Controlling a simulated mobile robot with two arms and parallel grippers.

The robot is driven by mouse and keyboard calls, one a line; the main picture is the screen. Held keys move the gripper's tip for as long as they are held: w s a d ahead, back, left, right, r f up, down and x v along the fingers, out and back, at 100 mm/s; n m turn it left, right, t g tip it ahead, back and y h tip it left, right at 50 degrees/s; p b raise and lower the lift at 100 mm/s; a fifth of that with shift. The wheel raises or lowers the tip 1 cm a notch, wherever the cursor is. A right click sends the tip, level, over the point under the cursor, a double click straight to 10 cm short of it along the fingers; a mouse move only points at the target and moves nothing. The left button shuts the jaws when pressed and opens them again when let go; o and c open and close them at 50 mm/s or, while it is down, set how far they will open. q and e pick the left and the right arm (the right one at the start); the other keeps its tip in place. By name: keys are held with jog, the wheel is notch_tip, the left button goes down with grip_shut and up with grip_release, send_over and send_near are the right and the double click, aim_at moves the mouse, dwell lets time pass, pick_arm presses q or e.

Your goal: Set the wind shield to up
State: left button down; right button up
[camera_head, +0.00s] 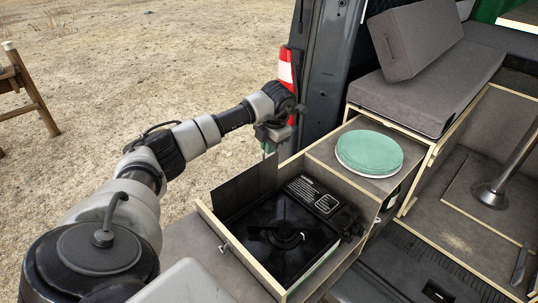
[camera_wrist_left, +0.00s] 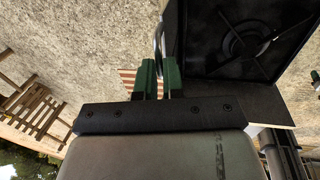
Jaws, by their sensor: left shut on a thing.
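The wind shield (camera_head: 244,188) is a thin dark panel. It stands roughly upright along the far left side of the stove box and rises above the box's rim. The black camping stove (camera_head: 285,235) sits in the box beside it. My left gripper (camera_head: 269,148) is at the top of the shield's far corner, shut on the shield. In the left wrist view its two green fingers (camera_wrist_left: 158,80) point toward the stove side, and the held edge between them is hard to make out. My right gripper is not in view.
A green round plate stack (camera_head: 369,152) sits on the counter right of the stove box. Grey cushions (camera_head: 425,90) lie at the back right. A wooden chair (camera_head: 22,88) stands outside on open ground.

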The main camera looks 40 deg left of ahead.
pick_arm(q)
notch_tip(320, 180, up, 4)
jog(key=shift+w+a+f+p, duration=0.1)
jog(key=shift+p, duration=0.3)
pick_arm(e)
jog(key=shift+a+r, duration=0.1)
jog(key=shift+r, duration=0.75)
pick_arm(q)
jog(key=c, duration=1.2)
grip_release()
jog(key=shift+c, duration=0.2)
notch_tip(320, 180, up, 11)
jog(key=d+b, duration=0.2)
jog(key=shift+s+f+b, duration=0.2)
jog(key=shift+b, duration=0.15)
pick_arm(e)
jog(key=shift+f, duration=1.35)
